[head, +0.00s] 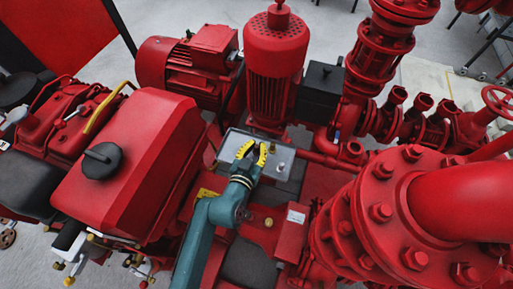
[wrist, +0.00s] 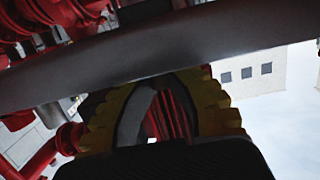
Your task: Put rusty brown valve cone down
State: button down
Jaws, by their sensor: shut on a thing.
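My gripper (head: 253,151), with yellow-edged fingers, is over the grey metal tray (head: 283,157) in the middle of the head view. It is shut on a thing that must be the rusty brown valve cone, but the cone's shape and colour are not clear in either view. In the wrist view, the yellow fingers (wrist: 157,100) stand either side of a narrow gap, with red ribbed machinery seen through it. A dark grey bar crosses in front and hides the fingertips. I cannot tell whether the cone touches the tray.
A red finned motor (head: 275,70) stands right behind the tray. A red tank with a black cap (head: 102,160) is to the left, and a large flanged red pipe (head: 390,215) to the right. A black box (head: 320,92) sits behind. Free room is tight.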

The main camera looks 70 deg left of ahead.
jog(key=c, duration=1.2)
grip_release()
jog(key=shift+f, duration=0.1)
jog(key=shift+o, duration=0.2)
jog(key=shift+r, duration=0.2)
jog(key=p+v, duration=0.1)
jog(key=v, duration=1.1)
jog(key=shift+p, duration=0.3)
jog(key=shift+f, duration=0.1)
